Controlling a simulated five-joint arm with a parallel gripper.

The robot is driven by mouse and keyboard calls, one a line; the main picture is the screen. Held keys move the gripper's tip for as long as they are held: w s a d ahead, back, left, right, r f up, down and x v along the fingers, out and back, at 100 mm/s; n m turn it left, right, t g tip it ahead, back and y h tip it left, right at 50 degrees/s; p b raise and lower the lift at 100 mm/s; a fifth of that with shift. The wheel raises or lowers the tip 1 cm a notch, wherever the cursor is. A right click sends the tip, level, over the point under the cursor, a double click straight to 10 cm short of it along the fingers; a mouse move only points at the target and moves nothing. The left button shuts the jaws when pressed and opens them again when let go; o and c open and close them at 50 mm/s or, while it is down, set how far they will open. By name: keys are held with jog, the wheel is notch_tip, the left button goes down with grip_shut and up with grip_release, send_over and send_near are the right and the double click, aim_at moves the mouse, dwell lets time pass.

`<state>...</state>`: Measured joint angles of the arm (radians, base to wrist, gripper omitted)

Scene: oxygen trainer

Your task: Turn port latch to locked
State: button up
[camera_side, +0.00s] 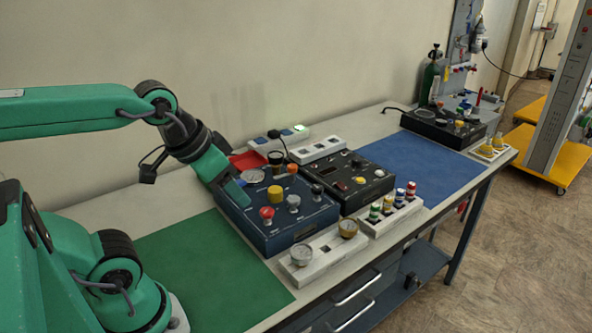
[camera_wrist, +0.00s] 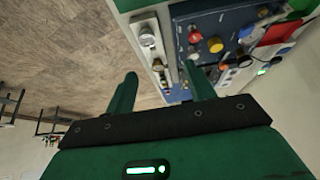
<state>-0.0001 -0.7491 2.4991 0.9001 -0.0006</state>
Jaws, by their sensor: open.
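A dark blue trainer box (camera_side: 290,238) stands on the bench, with a red knob, a yellow knob, several grey and dark knobs and a round gauge on its top. I cannot tell which of these controls is the port latch. The box also shows at the upper right of the wrist view (camera_wrist: 213,22). My gripper (camera_side: 236,193) is over the left part of the box in the side view, close to the red knob (camera_side: 267,213). Whether a finger touches the box is unclear.
A black box (camera_side: 345,203) with knobs stands right beside the blue box. A white holder with gauges (camera_side: 325,254) and a rack of coloured bottles (camera_side: 392,215) are in front. A red tray (camera_side: 246,160) is behind. The green mat (camera_side: 200,275) and blue mat (camera_side: 415,160) are clear.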

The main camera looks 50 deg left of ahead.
jog(key=w+a+r+n, duration=0.1)
jog(key=w, duration=0.1)
jog(key=w+a+r+n+g, duration=0.1)
jog(key=w, duration=0.2)
jog(key=w+a+r+n, duration=0.1)
jog(key=w, duration=0.1)
jog(key=shift+w+r, duration=0.1)
jog(key=shift+w, duration=0.25)
jog(key=n+g, duration=0.5)
jog(key=n, duration=0.5)
send_over(292, 165)
jog(key=f, duration=0.9)
jog(key=shift+s+d+f, duration=0.2)
jog(key=shift+d+f, duration=0.1)
jog(key=shift+f, duration=0.05)
jog(key=shift+w+a+f+n, duration=0.15)
jog(key=shift+a+f+n, duration=0.1)
jog(key=shift+f+n, duration=0.05)
jog(key=shift+f, duration=0.15)
jog(key=shift+f, duration=3.75)
